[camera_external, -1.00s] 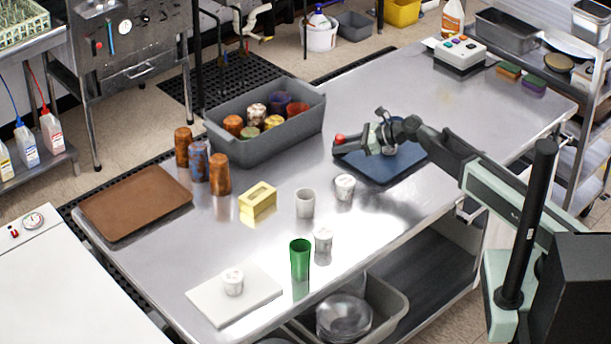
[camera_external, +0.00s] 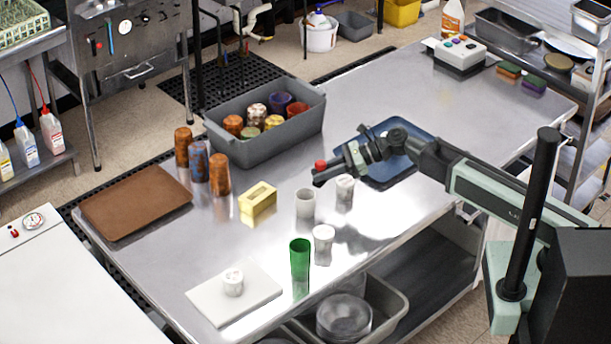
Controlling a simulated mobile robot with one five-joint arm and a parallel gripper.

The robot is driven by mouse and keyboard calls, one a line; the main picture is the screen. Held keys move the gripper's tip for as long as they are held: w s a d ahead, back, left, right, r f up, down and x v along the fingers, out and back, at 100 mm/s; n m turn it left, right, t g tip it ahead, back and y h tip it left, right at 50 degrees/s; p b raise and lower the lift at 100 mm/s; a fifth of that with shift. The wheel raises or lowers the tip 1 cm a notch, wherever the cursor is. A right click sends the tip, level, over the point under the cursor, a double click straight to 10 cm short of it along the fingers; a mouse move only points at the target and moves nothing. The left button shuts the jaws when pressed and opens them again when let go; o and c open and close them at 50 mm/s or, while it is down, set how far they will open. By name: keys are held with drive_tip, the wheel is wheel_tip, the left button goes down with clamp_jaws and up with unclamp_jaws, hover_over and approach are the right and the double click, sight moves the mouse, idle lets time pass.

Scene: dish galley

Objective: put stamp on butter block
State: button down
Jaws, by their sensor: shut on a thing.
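The butter block (camera_external: 257,201) is a pale yellow block with a sunken top. It lies on the steel table, left of the middle. My gripper (camera_external: 337,170) is in the air to the right of the block, above the table between the white cups and the blue tray. It is shut on a small dark thing with a round red knob, which looks like the stamp (camera_external: 320,165). The stamp is apart from the block. Its lower face and the exact hold of the fingers are too small to make out.
A white cup (camera_external: 305,203), lidded pot (camera_external: 344,188), another white cup (camera_external: 323,238) and green cup (camera_external: 300,258) stand near the block. A grey bin (camera_external: 265,145) of cups is behind it; a brown tray (camera_external: 135,203) lies left. The blue tray (camera_external: 395,168) is under my arm.

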drive_tip(key=s+a+r+n+g, duration=0.1)
drive_tip(key=s+a+g, duration=0.1)
drive_tip(key=s+a, duration=0.35)
hover_over(259, 193)
drive_tip(key=shift+s+d+f+b, duration=0.15)
drive_tip(key=shift+f+b, duration=0.25)
drive_tip(key=shift+f, duration=0.2)
drive_tip(key=f+b, duration=0.4)
drive_tip(key=shift+w+a, duration=0.2)
drive_tip(key=shift+a, duration=0.05)
drive_tip(key=shift+r, duration=0.25)
drive_tip(key=shift+f, duration=0.15)
drive_tip(key=c, duration=1.7)
unclamp_jaws()
drive_tip(key=shift+f, duration=0.1)
drive_tip(key=o, duration=0.4)
